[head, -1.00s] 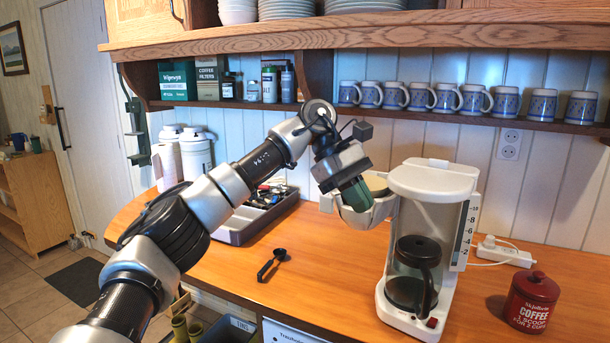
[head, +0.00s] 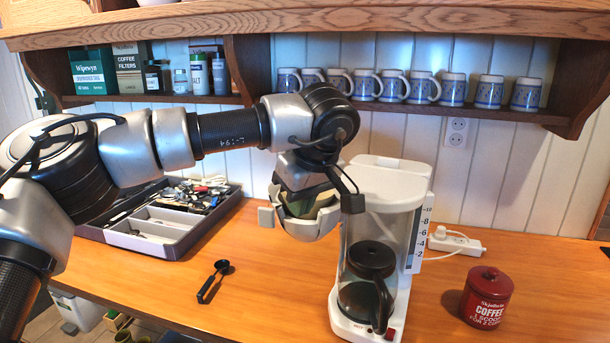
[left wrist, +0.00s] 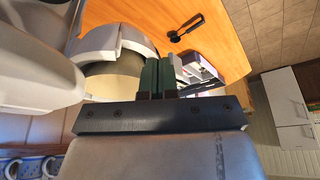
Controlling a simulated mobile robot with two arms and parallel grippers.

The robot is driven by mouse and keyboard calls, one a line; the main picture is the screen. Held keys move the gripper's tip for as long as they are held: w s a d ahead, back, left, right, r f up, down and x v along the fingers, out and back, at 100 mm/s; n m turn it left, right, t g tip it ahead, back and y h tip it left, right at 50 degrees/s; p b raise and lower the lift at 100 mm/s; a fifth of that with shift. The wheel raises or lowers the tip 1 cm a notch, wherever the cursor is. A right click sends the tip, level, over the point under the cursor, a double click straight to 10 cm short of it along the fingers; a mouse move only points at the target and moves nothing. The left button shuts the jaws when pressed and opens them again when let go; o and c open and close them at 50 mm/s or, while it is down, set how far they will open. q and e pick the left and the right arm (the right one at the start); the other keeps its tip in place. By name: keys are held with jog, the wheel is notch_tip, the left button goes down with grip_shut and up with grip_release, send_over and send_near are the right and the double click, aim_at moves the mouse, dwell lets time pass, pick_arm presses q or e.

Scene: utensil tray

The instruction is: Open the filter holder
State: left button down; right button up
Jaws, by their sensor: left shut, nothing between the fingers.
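The white coffee maker (head: 388,185) stands on the wooden counter. Its filter holder (head: 300,230) sticks out from the machine's left side, its top uncovered. In the left wrist view the holder (left wrist: 118,38) shows as a white rim around a tan inside. My left gripper (head: 310,207) points down at the holder, with green fingers shut and empty. In the left wrist view these fingers (left wrist: 158,72) lie over or beside the holder's edge; I cannot tell whether they touch it. The glass jug (head: 366,285) with a black lid stands in the machine. My right gripper is out of view.
A black scoop (head: 213,281) lies on the counter, left of the machine. A grey utensil tray (head: 172,246) stands behind it. A red coffee tin (head: 487,297) and a white power strip (head: 455,241) are at right. The mug shelf (head: 450,112) runs above.

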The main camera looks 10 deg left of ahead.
pick_arm(q)
jog(key=w+a, duration=0.1)
jog(key=w+a+f+p, duration=0.1)
jog(key=w+a, duration=0.1)
jog(key=shift+a+f+p, duration=0.3)
jog(key=shift+f, duration=0.05)
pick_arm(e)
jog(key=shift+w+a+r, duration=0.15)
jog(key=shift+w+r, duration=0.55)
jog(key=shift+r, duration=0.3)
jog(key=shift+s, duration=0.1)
